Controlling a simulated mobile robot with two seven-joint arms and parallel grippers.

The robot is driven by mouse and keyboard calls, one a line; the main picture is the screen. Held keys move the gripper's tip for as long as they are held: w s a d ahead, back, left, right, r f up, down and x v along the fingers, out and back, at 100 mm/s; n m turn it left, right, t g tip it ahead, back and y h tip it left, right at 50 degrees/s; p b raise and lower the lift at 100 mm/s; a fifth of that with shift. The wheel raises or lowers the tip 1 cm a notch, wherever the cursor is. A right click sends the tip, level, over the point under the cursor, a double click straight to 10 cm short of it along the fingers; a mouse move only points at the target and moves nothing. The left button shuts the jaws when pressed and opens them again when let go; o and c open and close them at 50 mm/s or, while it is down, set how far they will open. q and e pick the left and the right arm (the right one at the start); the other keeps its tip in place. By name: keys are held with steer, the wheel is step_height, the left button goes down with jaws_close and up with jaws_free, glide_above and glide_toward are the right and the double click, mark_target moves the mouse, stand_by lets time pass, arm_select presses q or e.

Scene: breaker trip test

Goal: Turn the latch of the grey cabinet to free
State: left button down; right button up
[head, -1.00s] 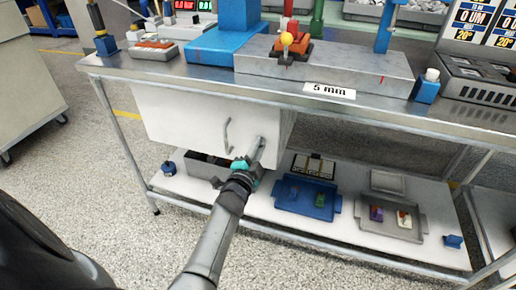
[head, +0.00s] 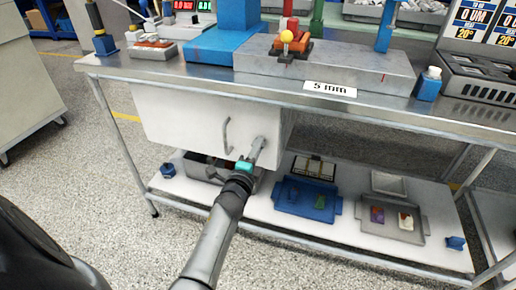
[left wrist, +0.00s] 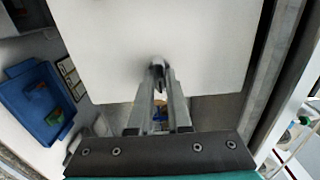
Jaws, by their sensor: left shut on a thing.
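The grey cabinet (head: 185,118) hangs under the workbench, its pale door facing me with a curved bar handle (head: 227,134). The latch (left wrist: 157,64) is a small dark metal piece on the door, right of the handle in the head view. My left gripper (head: 259,143) reaches up to it from below. In the left wrist view my left gripper (left wrist: 159,80) has its two fingers closed on the latch, with the tips against it. The fingers hide much of the latch, so its exact angle is not clear. My right gripper is not in view.
Below, the shelf holds a blue tray (head: 288,210), a grey tray (head: 388,234) and a dark open box (head: 197,171) close to my left wrist. The bench's metal edge (head: 200,80) runs above the cabinet. The floor in front is clear.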

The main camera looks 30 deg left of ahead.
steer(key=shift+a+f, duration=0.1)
arm_select(q)
steer(key=c, duration=0.9)
jaws_free()
steer(key=shift+o, duration=0.2)
steer(key=shift+s, duration=0.1)
